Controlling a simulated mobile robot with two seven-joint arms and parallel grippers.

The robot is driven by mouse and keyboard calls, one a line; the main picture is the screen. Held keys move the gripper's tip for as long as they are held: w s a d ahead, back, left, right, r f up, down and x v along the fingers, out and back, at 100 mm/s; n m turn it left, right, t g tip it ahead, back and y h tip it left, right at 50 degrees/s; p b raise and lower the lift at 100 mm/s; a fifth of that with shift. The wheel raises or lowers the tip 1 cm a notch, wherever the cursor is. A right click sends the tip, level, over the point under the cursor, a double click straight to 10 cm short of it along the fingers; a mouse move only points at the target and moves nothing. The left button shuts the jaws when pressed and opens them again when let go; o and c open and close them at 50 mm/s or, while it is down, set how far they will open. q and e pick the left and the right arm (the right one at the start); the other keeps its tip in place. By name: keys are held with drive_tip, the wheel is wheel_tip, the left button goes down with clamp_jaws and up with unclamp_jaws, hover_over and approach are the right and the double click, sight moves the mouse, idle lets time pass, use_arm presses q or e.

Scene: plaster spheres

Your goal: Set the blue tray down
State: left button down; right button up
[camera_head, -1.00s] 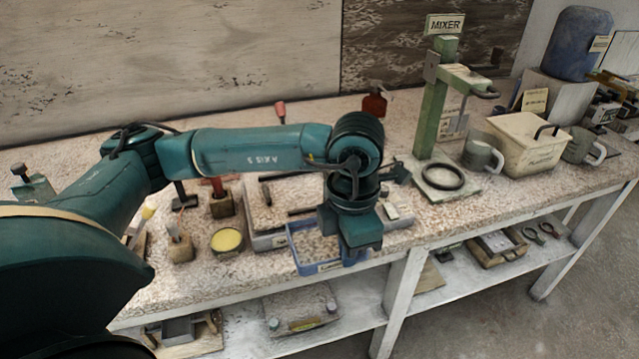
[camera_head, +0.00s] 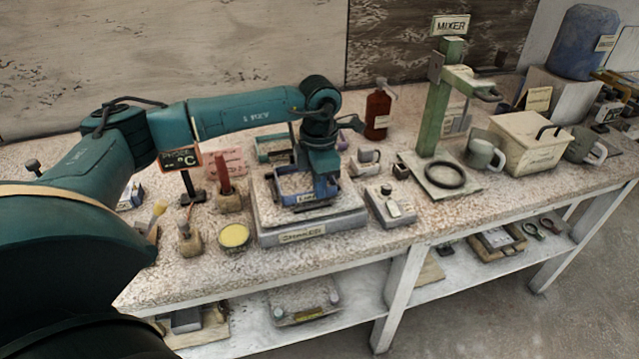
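My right gripper is not in view.
A yellow-filled pot (camera_head: 234,236) and brushes in holders stand left of the platform. A small grey box (camera_head: 391,205) is close on its right. A green mixer stand (camera_head: 434,110) and a brown bottle (camera_head: 377,112) stand farther right and back.

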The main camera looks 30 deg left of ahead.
use_arm(q)
drive_tip(key=shift+d+f, duration=0.1)
drive_tip(key=shift+f, duration=0.25)
